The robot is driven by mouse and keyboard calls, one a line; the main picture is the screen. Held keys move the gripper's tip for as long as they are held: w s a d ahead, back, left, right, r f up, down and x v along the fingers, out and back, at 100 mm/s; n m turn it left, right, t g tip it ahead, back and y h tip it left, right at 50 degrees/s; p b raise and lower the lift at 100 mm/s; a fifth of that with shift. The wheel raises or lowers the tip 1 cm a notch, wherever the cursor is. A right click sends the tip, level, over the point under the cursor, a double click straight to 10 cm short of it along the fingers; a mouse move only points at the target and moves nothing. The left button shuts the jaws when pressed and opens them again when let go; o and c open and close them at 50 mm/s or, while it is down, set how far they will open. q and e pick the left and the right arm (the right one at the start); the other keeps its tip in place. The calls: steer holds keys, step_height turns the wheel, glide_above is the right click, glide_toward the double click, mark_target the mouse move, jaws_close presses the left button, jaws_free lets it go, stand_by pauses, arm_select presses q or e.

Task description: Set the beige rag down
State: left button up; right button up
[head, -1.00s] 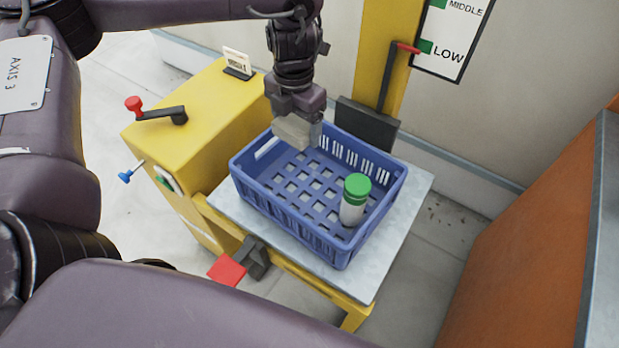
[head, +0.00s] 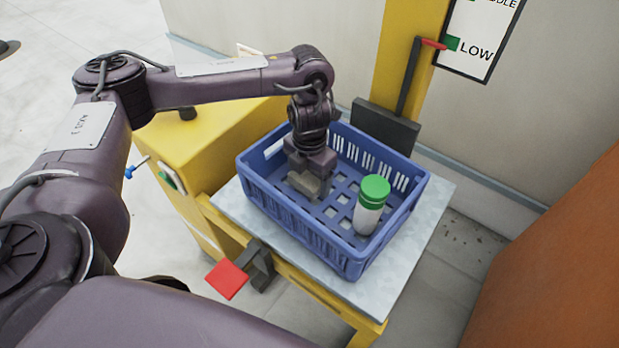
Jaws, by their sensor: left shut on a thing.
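My left gripper (head: 312,172) reaches down inside the blue crate (head: 302,238), toward its left part. It is shut on the beige rag (head: 302,187), a small grey-beige block-like shape under the fingers. The rag is low over the crate's slotted floor; I cannot tell whether it touches it. My right gripper is out of view.
A white bottle with a green cap (head: 371,202) stands in the crate, right of the gripper. The crate sits on a grey platform (head: 425,220) beside a yellow cabinet (head: 195,150). A red pedal (head: 227,279) juts out in front. An orange panel (head: 550,260) is at right.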

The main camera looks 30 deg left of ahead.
mark_target(310, 176)
arm_select(q)
steer(key=shift+r, duration=0.1)
steer(key=o, duration=1)
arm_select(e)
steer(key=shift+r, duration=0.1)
arm_select(q)
steer(key=shift+r, duration=0.25)
step_height(310, 176, up, 12)
steer(key=p, duration=0.5)
steer(key=shift+f, duration=0.2)
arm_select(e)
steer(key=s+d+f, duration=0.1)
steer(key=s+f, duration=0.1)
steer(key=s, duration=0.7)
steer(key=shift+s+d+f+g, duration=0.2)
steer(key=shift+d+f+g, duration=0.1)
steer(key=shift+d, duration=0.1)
